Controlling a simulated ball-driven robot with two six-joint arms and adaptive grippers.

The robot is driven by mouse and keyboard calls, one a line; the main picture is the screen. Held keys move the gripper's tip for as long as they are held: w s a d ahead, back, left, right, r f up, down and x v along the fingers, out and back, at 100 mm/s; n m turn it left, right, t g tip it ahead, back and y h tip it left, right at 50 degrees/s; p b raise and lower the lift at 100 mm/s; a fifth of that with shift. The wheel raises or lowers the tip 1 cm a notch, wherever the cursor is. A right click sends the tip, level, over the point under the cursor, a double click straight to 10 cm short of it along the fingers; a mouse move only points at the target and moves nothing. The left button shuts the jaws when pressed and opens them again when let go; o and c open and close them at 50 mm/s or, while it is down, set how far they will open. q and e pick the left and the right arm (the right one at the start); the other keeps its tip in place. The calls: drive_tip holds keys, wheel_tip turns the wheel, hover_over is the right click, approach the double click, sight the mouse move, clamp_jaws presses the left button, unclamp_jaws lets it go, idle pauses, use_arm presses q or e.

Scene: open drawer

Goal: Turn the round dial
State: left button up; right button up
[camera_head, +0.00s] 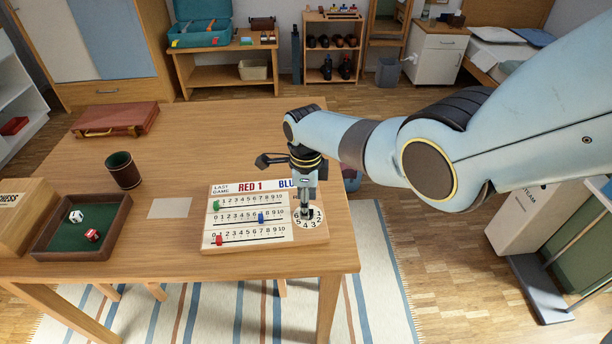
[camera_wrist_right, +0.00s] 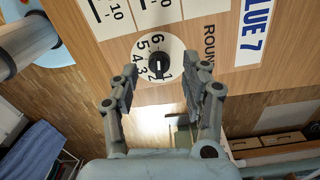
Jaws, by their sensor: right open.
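The round dial is a black knob (camera_wrist_right: 158,65) on a white disc with numbers around it. It is set in a wooden scoreboard (camera_head: 270,242), which lies flat on the table. A small pale mark shows on the knob, near the 1 and 2 side. In the head view, my right gripper (camera_head: 306,196) points down over the dial disc (camera_head: 318,217) and hides part of it. In the wrist view, the right gripper's two fingers (camera_wrist_right: 162,80) are open, one on each side of the knob, with gaps on both sides. My left gripper is not in view.
Left of the scoreboard on the table (camera_head: 217,140) are a paper sheet (camera_head: 169,208), a dark dice cup (camera_head: 123,170), a green-lined dice tray (camera_head: 61,251) and a box (camera_head: 17,212). A brown case (camera_head: 117,118) lies at the back left. The table's right edge is near the dial.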

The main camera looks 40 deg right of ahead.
wheel_tip(320, 180, up, 10)
idle(0.4)
drive_tip(key=shift+s+f, duration=0.1)
